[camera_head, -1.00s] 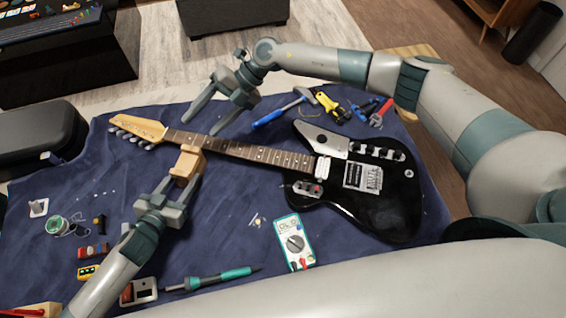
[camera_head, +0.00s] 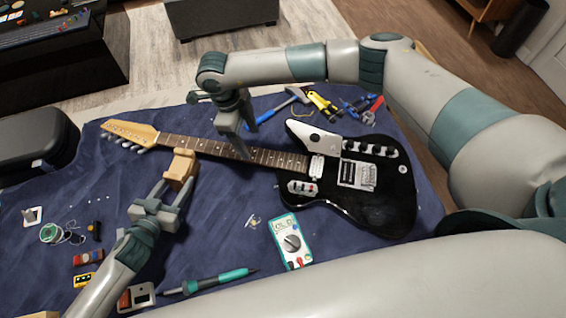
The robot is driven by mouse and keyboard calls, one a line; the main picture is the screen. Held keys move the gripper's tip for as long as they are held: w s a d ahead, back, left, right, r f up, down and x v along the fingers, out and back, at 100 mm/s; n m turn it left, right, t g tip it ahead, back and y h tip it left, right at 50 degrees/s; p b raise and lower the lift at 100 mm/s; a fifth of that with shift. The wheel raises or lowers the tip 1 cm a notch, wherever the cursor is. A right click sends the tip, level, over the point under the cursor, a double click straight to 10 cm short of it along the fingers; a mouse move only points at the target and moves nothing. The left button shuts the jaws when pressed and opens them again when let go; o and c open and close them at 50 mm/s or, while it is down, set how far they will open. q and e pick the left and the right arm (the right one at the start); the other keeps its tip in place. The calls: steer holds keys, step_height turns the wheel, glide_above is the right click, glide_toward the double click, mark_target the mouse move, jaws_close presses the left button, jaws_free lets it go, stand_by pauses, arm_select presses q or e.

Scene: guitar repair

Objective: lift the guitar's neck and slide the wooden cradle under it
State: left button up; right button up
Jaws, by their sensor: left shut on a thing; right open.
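The black electric guitar (camera_head: 372,205) lies on the blue cloth, its neck (camera_head: 190,144) pointing left to a pale wooden headstock (camera_head: 130,131). My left gripper (camera_head: 172,192) is shut on the wooden cradle (camera_head: 182,169) and holds it at the near side of the neck. The cradle's far end is close to the neck's near edge; I cannot tell whether they touch. My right gripper (camera_head: 238,148) points down over the neck, right of the cradle, its jaws open. One finger reaches past the near edge of the fretboard; whether it touches is unclear.
Behind the neck lie a hammer (camera_head: 272,108), yellow-handled pliers (camera_head: 323,105) and a red-and-blue tool (camera_head: 365,108). In front are a multimeter (camera_head: 291,242) and a soldering iron (camera_head: 208,283). Small parts and a green spool (camera_head: 50,233) lie at left.

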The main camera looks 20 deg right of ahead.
mark_target(257, 154)
steer(key=shift+f, duration=0.1)
steer(key=shift+x, duration=4.4)
steer(key=shift+a, duration=0.1)
jaws_close()
steer(key=shift+w+r, duration=0.1)
steer(key=shift+r, duration=0.3)
steer(key=shift+r, duration=0.35)
steer(key=shift+d+v, duration=0.2)
steer(key=shift+v, duration=0.85)
steer(key=shift+d+v, duration=0.2)
steer(key=shift+v, duration=0.8)
